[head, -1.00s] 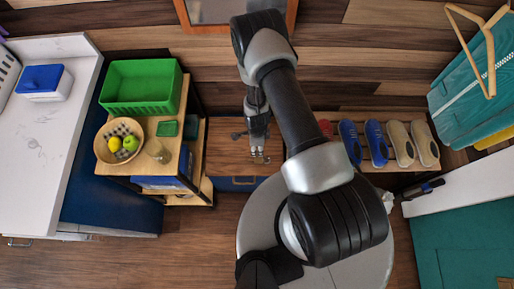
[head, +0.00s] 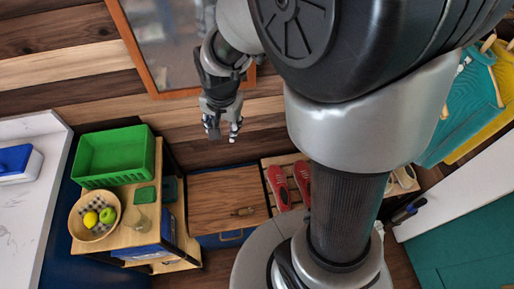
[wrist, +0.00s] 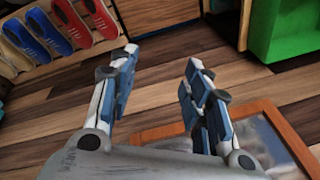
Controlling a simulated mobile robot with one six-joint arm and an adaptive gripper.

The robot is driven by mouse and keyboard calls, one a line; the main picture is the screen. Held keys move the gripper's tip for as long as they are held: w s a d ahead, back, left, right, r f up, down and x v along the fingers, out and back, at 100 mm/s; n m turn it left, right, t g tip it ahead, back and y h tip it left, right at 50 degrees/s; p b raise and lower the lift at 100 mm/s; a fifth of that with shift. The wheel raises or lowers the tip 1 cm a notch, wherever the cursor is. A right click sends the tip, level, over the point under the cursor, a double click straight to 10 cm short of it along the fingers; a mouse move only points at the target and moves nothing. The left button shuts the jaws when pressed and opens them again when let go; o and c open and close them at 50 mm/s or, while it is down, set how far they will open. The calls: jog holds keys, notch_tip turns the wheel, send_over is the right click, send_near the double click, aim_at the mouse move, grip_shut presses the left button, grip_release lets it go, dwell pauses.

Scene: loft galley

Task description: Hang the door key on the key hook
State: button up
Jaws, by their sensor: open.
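A small, narrow brownish item (head: 243,211), perhaps the door key, lies on the wooden top of the low cabinet (head: 215,190); it is too small to be sure. My gripper (head: 224,136) is open and empty, raised in front of the plank wall below the framed mirror, apart from the small item. I cannot make out a key hook in either view; my arm hides part of the wall.
A framed mirror (head: 180,45) hangs on the wall. Left of the cabinet, a shelf unit holds a green crate (head: 115,157) and a fruit bowl (head: 95,216). Right of it, red shoes (head: 279,187) stand on a slatted rack. A white counter (head: 30,215) is far left.

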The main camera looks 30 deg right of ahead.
jog(key=s+r+n+t, duration=0.1)
jog(key=s+r+n, duration=0.3)
jog(key=s+r, duration=0.3)
jog(key=s+r+n+t, duration=0.1)
jog(key=s+r+n, duration=0.4)
jog(key=s, duration=0.6)
jog(key=shift+v, duration=0.85)
jog(key=shift+o, duration=0.5)
jog(key=shift+f+b, duration=0.25)
jog(key=shift+b, duration=0.1)
